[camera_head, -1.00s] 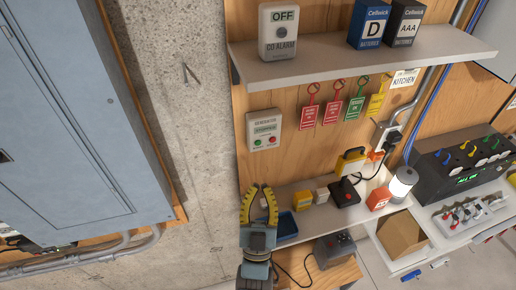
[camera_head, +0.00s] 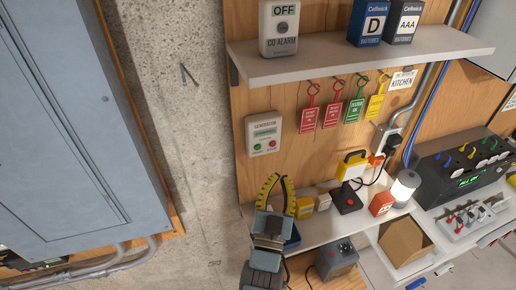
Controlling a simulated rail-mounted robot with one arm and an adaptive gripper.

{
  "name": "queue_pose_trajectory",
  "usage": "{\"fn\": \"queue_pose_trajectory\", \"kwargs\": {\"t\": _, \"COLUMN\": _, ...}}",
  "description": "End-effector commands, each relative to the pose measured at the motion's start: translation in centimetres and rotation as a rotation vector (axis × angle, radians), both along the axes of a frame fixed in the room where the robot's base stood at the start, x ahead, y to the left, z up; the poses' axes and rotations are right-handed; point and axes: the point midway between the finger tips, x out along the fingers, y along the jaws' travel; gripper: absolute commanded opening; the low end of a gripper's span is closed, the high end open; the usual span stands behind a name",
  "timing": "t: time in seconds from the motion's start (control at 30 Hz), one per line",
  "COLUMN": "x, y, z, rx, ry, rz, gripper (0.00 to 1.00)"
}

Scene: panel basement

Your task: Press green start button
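The green start button (camera_head: 257,147) is on the left of a pale generator panel (camera_head: 264,128) fixed to the wooden board. A red button (camera_head: 272,144) sits to its right on the same panel. My gripper (camera_head: 278,179) is below the panel, with its yellow-and-black fingers pointing up. The fingertips are a short way under the panel and look apart from it in the picture; their depth distance is hard to judge. The fingers are parted with a narrow gap and hold nothing visible.
A shelf (camera_head: 380,52) with a CO alarm (camera_head: 279,27) and battery boxes is above. Coloured tags (camera_head: 332,114) hang right of the panel. A lower shelf (camera_head: 325,228) holds a yellow box, a joystick (camera_head: 346,198) and a lantern (camera_head: 404,187). A grey cabinet (camera_head: 80,130) stands left.

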Motion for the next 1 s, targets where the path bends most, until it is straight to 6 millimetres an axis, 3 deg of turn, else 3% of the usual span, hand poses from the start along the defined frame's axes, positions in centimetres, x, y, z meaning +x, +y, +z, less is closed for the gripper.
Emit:
{"fn": "queue_pose_trajectory", "kwargs": {"t": 0.37, "x": 1.0, "y": 0.3, "z": 0.1, "rx": 0.000, "ry": -0.003, "rz": -0.001, "gripper": 0.00}}
{"fn": "queue_pose_trajectory", "kwargs": {"t": 1.0, "x": 7.4, "y": 2.7, "z": -0.2, "rx": 0.000, "ry": -0.002, "rz": 0.000, "gripper": 0.00}}
